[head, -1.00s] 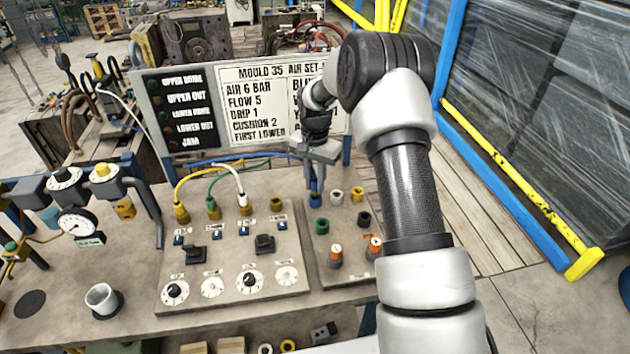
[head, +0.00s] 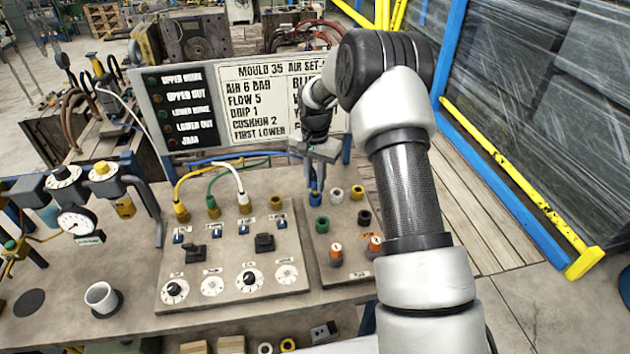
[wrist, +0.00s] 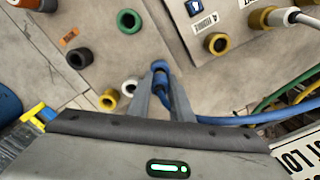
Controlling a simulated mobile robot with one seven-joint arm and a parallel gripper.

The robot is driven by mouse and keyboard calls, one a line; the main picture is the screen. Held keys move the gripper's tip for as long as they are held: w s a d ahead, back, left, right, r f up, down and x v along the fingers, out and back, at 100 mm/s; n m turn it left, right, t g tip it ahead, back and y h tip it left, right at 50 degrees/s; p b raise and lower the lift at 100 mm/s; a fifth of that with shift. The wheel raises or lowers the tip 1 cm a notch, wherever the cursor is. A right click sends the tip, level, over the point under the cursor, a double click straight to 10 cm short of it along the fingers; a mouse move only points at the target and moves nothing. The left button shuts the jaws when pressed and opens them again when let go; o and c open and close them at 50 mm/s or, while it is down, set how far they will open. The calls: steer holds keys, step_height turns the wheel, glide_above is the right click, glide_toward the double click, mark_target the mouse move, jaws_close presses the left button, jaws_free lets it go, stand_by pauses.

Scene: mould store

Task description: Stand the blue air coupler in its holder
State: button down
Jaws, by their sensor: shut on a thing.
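My gripper (head: 316,181) is shut on the blue air coupler (wrist: 161,86), pointing down over the holder plate (head: 312,266). The coupler shows between the fingertips in the wrist view, with a blue hose (wrist: 222,120) leading off to the right. The blue holder (head: 316,200) is a short ring at the back left of the plate, directly under the fingertips. In the wrist view a blue rim (wrist: 160,66) shows at the fingertips. The fingers hide much of the coupler, and I cannot tell how deep it sits in the holder.
White (head: 337,195), yellow (head: 357,194), green (head: 322,225) and black (head: 364,217) holders stand close by. Two orange-topped pieces (head: 336,250) (head: 375,245) are in front. Left is a panel (head: 225,285) with knobs and yellow, green and white hoses. A sign board (head: 250,100) stands behind.

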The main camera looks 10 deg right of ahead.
mark_target(315, 177)
steer(key=shift+f+b, duration=0.95)
steer(key=shift+f, duration=0.2)
stand_by(0.9)
steer(key=c, duration=1.1)
jaws_free()
steer(key=shift+r, duration=0.15)
steer(key=shift+r+p, duration=2.05)
steer(key=shift+r, duration=1.6)
